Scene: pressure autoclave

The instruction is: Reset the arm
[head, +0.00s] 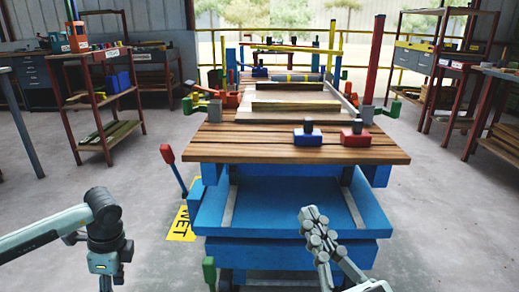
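My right gripper (318,228) is at the lower middle, in front of the blue lower part of the workstation. It points up and away from me, and nothing shows in it. Its fingers look close together, but their spacing is not clear. My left arm (50,232) comes in from the left and bends down at a dark joint. The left gripper is below the bottom edge of the picture. Neither arm touches the workstation as far as I can see.
A blue workstation with a wooden top (250,146) stands ahead. On it are a blue block (307,137) and a red block (355,137). A red-knobbed lever (168,155) stands at its left. A yellow floor sign (181,226) lies beside it.

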